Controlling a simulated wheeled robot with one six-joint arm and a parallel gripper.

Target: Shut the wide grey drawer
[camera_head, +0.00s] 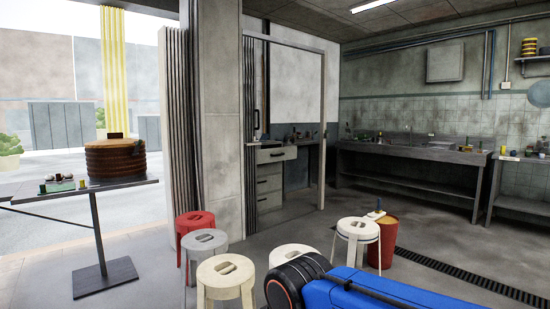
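A grey drawer unit (269,186) stands behind the concrete pillar, near the middle of the camera_head view. Its wide top drawer (277,155) has a pale grey front with a dark handle. This front reaches farther right than the drawer fronts below and looks pulled out. How far out it is cannot be told from here. The pillar and folded shutter hide the unit's left side. My blue and black arm shows at the bottom right, well in front of the unit. My gripper is not in view.
A red stool (195,221), a grey stool (204,242) and a cream stool (226,270) stand before the pillar. Another stool (357,230) and a red bin (388,226) stand right of centre. A table (95,192) bears a steamer (115,160). Floor is clear before the drawers.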

